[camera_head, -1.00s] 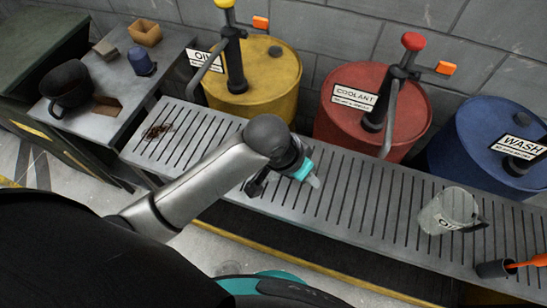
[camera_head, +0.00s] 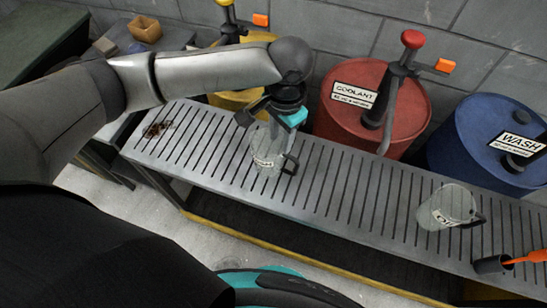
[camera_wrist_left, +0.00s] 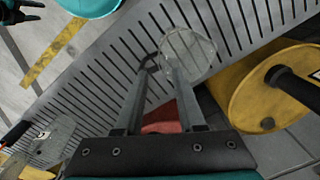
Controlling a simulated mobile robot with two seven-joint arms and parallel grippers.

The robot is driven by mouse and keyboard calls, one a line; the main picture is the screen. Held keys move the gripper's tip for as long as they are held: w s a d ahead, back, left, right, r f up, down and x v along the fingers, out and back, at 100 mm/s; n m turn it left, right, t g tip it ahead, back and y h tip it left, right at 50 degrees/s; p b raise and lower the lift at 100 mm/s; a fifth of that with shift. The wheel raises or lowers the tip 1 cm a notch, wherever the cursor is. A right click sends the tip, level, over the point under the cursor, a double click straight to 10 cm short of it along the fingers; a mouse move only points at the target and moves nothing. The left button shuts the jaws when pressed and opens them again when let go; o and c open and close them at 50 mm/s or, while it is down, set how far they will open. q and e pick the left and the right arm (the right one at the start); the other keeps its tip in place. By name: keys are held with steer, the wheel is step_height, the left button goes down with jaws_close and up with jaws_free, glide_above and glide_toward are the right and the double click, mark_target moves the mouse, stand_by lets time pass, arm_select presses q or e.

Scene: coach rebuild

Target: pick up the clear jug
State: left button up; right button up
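A clear jug (camera_head: 268,150) with a dark handle and a small white label appears at the left-middle of the slotted metal bench (camera_head: 345,196). My left gripper (camera_head: 272,112) is just above it, pointing down. In the left wrist view the fingers (camera_wrist_left: 160,88) are apart, and the clear jug (camera_wrist_left: 190,52) is at their tips. Its handle shows near one tip. I cannot tell whether the fingers touch it. A second clear jug (camera_head: 445,208), labelled and tilted-looking, is farther right on the bench; it also shows in the left wrist view (camera_wrist_left: 42,140).
A yellow drum (camera_head: 228,100), a red coolant drum (camera_head: 335,120) and a blue wash drum (camera_head: 470,145) stand behind the bench. Brown scraps (camera_head: 157,129) lie at its left end. A dark cylinder (camera_head: 492,264) with an orange part is at the right.

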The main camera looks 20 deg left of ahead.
mark_target(279, 167)
arm_select(q)
step_height(279, 167, down, 12)
steer(key=b, duration=0.3)
steer(key=shift+w+a+f+b, duration=0.15)
steer(key=shift+f+b, duration=0.05)
steer(key=shift+b, duration=0.1)
steer(key=shift+c, duration=0.2)
jaws_close()
stand_by(1.0)
